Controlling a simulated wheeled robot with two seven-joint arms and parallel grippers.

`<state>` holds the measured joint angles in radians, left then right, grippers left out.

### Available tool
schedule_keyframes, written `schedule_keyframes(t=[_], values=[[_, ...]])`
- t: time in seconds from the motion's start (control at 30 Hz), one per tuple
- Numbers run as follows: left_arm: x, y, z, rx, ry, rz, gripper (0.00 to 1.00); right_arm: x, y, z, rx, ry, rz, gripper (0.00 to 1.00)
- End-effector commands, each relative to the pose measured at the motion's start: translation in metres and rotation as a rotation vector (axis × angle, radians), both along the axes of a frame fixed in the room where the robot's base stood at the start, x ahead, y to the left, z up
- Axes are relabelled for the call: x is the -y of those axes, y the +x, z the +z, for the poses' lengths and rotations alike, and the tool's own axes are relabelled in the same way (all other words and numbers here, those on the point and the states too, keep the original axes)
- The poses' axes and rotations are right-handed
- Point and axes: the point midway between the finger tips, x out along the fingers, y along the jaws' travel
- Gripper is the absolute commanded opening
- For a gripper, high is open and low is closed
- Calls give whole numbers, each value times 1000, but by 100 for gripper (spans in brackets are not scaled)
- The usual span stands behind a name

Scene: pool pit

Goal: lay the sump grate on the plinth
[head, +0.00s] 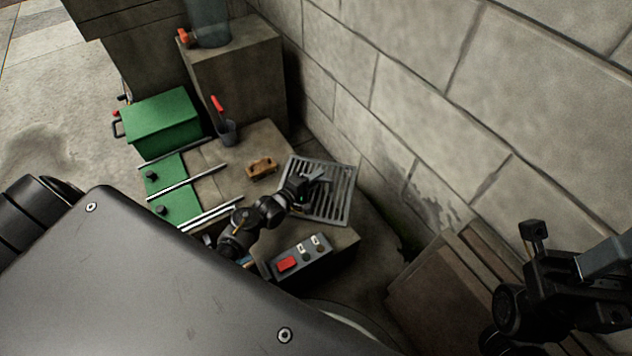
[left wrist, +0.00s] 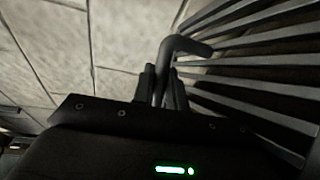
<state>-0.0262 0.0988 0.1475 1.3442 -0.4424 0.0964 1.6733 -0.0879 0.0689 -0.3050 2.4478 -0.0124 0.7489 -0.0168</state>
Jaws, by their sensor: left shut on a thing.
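The sump grate (head: 343,196) is a grey metal frame of parallel bars, right of centre in the head view, near the stone wall. My left gripper (head: 318,180) is shut on its bent rod handle. In the left wrist view the handle (left wrist: 185,43) rises from between the dark fingers (left wrist: 163,88), with the grate's bars (left wrist: 245,75) to the right. I cannot tell whether the grate touches what is beneath it. A tall stone block (head: 240,85) stands behind; I cannot tell whether it is the plinth. My right gripper (head: 535,240) is at far right, its jaws unclear.
A green box (head: 160,122), a grey cup (head: 228,132) with a red-handled tool and a brown brush-like object (head: 262,167) stand left of the grate. Wooden boards (head: 450,285) lie right. The block wall (head: 410,110) closes the right side.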

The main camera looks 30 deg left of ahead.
Motion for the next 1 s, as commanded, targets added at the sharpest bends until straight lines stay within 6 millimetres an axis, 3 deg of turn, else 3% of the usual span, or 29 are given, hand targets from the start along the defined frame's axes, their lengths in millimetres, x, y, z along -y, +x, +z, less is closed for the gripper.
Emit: schedule_keyframes(t=[0.27, 0.3, 0.47, 0.77, 0.93, 1.0], values=[[0, 1, 1, 3, 0, 0, 0, 0, 0, 1, 0, 0, 0, 36], [0, 0, -1, 0, 0, 1, 15, 0, 0, 1, 1, 0, 0, 36], [0, 0, 0, 0, 0, 0, 36, 0, 0, 1, 0, -1, 0, 36], [0, 0, 2, 0, 0, 0, 36, 0, 0, 2, 1, -1, 1, 36], [-6, -18, 6, -3, 1, 2, 36, 1, -2, 10, 6, 5, 2, 36], [-9, -31, 10, -4, 1, 1, 36, 2, -3, 1, -43, 2, 1, 36]])
